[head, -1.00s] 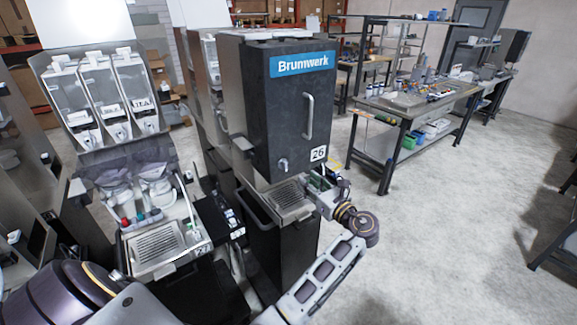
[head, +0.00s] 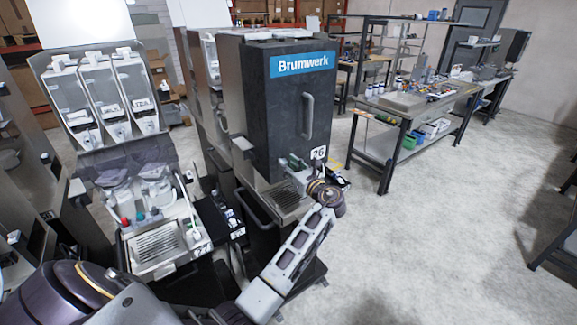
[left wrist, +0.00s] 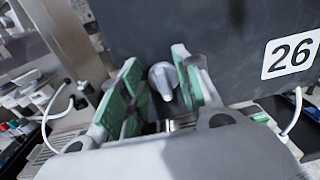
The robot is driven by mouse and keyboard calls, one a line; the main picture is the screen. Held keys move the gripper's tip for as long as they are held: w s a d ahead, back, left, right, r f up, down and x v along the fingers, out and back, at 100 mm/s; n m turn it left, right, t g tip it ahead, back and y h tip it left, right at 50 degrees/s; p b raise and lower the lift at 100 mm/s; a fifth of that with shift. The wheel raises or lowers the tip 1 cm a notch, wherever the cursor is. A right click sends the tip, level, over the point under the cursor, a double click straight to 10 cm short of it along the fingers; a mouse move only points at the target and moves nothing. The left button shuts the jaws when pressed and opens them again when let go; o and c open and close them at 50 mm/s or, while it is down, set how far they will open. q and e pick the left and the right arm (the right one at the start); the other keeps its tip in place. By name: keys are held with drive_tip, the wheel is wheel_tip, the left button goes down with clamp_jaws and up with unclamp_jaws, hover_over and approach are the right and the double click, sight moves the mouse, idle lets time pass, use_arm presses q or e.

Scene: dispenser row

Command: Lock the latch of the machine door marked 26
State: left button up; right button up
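The machine door marked 26 (head: 290,100) is dark, with a blue Brumwerk label and a vertical handle (head: 308,118); it looks closed. Its number plate 26 (left wrist: 291,53) shows at the right in the left wrist view. The latch, a small grey knob (left wrist: 163,80), sits low on the door; my gripper hides it in the head view. My left gripper (head: 293,163) is at the door's lower part. In the left wrist view its green-padded fingers (left wrist: 157,70) are open, one on each side of the knob, with gaps visible. My right gripper is not in view.
A drip tray (head: 288,197) lies just below the door. Machine 27 with clear hoppers (head: 105,95) and a tray (head: 158,245) stands to the left. A workbench (head: 410,110) stands behind at right.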

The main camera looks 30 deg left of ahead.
use_arm(q)
drive_tip(key=shift+w+a, duration=0.15)
drive_tip(key=shift+a, duration=0.1)
clamp_jaws()
